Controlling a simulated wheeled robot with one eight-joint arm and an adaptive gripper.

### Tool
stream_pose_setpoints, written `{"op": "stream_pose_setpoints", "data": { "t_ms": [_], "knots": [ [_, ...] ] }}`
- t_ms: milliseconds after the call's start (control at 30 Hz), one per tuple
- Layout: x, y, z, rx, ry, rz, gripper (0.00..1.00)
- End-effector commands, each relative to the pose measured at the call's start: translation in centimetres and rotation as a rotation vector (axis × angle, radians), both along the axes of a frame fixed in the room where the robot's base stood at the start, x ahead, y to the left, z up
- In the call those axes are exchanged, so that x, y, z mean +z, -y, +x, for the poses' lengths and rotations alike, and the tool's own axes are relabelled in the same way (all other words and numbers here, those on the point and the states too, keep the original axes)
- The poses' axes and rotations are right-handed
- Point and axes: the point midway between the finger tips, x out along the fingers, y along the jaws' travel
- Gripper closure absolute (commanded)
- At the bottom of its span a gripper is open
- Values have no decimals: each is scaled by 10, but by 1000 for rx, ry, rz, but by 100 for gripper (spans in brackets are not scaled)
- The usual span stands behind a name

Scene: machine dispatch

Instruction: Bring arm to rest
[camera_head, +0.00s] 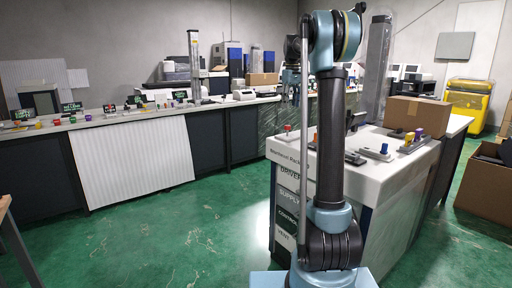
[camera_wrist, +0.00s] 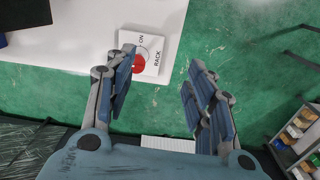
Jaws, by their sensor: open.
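My arm stands upright at the right of centre in the head view and bends over at the top. My gripper (camera_wrist: 161,60) is open and empty in the wrist view, with its two blue-padded fingers spread apart. In the head view it hangs partly hidden behind my arm, above the near white counter (camera_head: 380,169). The button also shows at the counter's corner in the head view (camera_head: 287,128). No finger visibly touches anything.
A cardboard box (camera_head: 416,115) and small devices stand on the near counter. A long counter with a white ribbed front (camera_head: 133,165) runs along the back wall. A yellow bin (camera_head: 467,104) and an open carton (camera_head: 488,188) stand at right. Green floor (camera_head: 180,240) is clear at left.

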Motion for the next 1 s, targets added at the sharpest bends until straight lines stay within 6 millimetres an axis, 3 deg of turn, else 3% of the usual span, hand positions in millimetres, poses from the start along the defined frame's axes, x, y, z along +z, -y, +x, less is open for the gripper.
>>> {"op": "stream_pose_setpoints", "data": {
  "t_ms": [267, 567, 1000],
  "knots": [
    [-5, -1, -81, -82, 26, 3, 51],
    [-27, -1, -169, -170, 54, 7, 51],
    [-90, -2, -295, -299, 95, 20, 51]
  ]
}}
